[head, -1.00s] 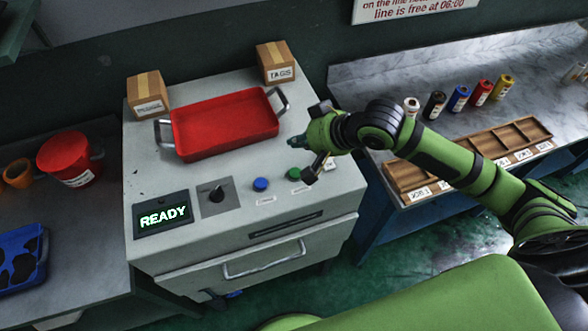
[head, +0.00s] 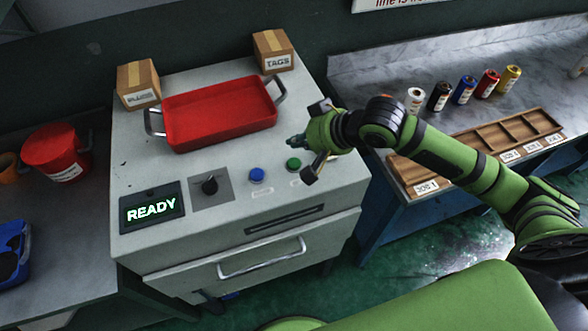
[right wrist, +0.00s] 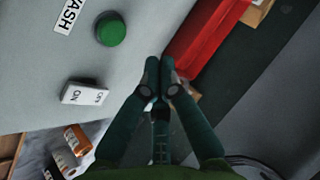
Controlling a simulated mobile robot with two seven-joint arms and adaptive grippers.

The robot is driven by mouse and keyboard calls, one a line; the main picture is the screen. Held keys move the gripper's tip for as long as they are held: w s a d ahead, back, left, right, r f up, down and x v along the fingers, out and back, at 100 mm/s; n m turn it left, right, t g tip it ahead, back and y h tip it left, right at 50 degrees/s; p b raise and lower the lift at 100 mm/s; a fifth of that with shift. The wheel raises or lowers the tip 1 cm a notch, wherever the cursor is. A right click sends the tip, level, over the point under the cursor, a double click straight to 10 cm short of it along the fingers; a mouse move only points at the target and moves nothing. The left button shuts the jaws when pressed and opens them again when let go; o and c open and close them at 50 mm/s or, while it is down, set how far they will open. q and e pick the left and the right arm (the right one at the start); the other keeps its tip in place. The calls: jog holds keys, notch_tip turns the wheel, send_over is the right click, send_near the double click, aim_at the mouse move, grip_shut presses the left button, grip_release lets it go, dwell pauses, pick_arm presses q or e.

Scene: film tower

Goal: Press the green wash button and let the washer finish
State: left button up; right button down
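The washer (head: 140,170) is a pale grey machine. Its display (head: 152,207) reads READY in bright letters. The green button (head: 293,164) is on its top panel, right of a blue button (head: 257,175). The green button also shows at the upper left of the right wrist view (right wrist: 111,29), beside a label partly reading "ASH". My right gripper (head: 296,141) is over the panel, just beyond the green button and apart from it. In the right wrist view its fingers (right wrist: 160,68) are together with nothing between them. My left gripper is not in view.
A red tray (head: 220,112) with handles and two boxes (head: 273,50) stand on the washer. A black knob (head: 210,185) is left of the buttons. An on/off switch (right wrist: 84,94) shows near my right gripper. Several film canisters (head: 463,90) stand on the right bench.

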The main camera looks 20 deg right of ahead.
aim_at(298, 163)
notch_tip(298, 163, down, 2)
jog(key=shift+b, duration=0.6)
jog(key=shift+f, duration=0.3)
jog(key=shift+f+b, duration=0.35)
jog(key=shift+f, duration=0.45)
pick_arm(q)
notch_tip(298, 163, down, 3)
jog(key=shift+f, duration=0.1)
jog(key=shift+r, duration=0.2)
pick_arm(e)
jog(key=shift+f, duration=0.2)
jog(key=shift+f, duration=0.25)
